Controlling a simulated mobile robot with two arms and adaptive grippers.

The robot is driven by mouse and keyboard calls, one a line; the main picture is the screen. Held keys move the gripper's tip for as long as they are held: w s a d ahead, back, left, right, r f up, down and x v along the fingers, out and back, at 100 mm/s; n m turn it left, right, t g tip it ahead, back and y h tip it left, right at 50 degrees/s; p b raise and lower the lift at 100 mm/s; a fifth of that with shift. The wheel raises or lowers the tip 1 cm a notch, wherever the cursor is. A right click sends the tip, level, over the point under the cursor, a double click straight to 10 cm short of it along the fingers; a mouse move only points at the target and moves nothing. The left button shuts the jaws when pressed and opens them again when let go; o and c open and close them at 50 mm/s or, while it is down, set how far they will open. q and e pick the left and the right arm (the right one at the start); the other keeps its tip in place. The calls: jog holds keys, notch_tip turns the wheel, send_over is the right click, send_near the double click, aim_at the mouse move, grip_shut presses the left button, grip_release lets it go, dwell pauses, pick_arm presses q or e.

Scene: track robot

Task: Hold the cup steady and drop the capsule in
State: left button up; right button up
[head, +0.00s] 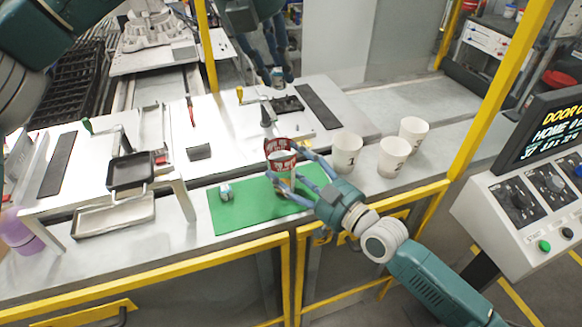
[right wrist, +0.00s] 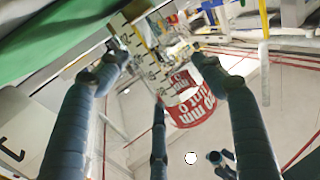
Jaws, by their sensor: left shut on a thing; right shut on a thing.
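A cup (head: 281,155) with a red band and white lettering stands on the green mat. My right gripper (head: 284,178) reaches in from the lower right and is shut around it. The red band of the cup (right wrist: 191,106) shows between the fingers in the right wrist view. My left gripper (head: 280,70) hangs fingers down at the top centre, beyond and above the cup and apart from it. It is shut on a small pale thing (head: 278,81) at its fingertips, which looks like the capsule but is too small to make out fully.
The green mat (head: 235,222) also bears a small blue-grey thing (head: 227,192) to the left. White numbered cups (head: 346,153) stand right of the mat. A black pan (head: 130,171) and tray sit left. A yellow rail (head: 160,267) runs along the front; a control panel (head: 535,200) is at right.

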jog(key=c, duration=0.4)
pick_arm(q)
notch_tip(320, 180, down, 8)
jog(key=shift+w+d+r, duration=0.15)
jog(key=shift+w+d, duration=0.1)
jog(key=shift+w, duration=0.05)
notch_tip(320, 180, down, 6)
jog(key=shift+f, duration=0.2)
dwell(0.4)
dwell(0.6)
jog(key=o, duration=1)
dwell(0.4)
